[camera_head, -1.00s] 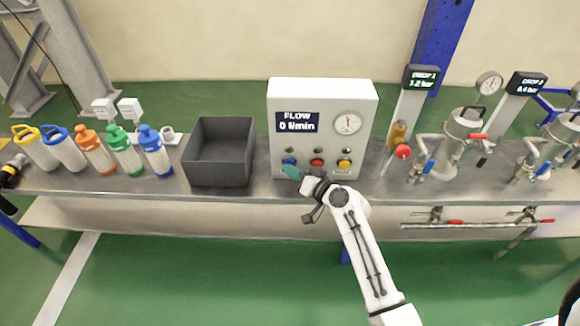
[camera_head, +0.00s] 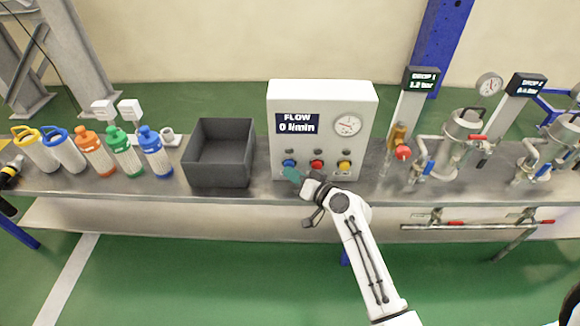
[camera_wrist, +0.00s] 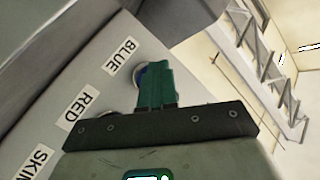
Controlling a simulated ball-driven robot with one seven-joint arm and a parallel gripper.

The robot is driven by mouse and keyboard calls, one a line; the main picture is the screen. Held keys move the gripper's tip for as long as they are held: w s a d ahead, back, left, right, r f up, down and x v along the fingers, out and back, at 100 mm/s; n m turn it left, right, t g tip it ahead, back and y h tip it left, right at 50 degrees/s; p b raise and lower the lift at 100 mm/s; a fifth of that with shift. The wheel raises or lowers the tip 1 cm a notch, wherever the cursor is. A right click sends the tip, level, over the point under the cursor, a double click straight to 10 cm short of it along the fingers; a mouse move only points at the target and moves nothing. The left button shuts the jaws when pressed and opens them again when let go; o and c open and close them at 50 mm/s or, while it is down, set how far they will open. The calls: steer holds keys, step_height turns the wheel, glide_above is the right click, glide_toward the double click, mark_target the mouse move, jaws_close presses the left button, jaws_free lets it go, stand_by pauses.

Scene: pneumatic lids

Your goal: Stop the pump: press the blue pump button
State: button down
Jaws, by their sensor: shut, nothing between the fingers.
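The blue button (camera_head: 289,162) is the left one of three buttons on the front of the white control box (camera_head: 322,92). In the wrist view the blue button (camera_wrist: 139,76) is mostly hidden behind my gripper fingers, beside a label reading BLUE (camera_wrist: 120,56). My gripper (camera_head: 292,174) has teal fingers, shut and empty, just below and in front of the blue button. In the wrist view the shut fingers (camera_wrist: 156,82) point at the button; I cannot tell whether they touch it. The display (camera_head: 297,123) reads FLOW 0 l/min.
A red button (camera_head: 317,164) and a yellow button (camera_head: 345,166) sit to the right on the box. A dark open bin (camera_head: 219,182) stands left of it, with several coloured canisters beyond. Valves and a metal vessel (camera_head: 463,130) stand to the right.

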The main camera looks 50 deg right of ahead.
steer(key=shift+s+a+p, duration=0.25)
steer(key=shift+s+a, duration=0.6)
steer(key=shift+a, duration=0.25)
steer(key=shift+s+a+p, duration=0.2)
steer(key=shift+s+a, duration=0.65)
steer(key=shift+a, duration=0.25)
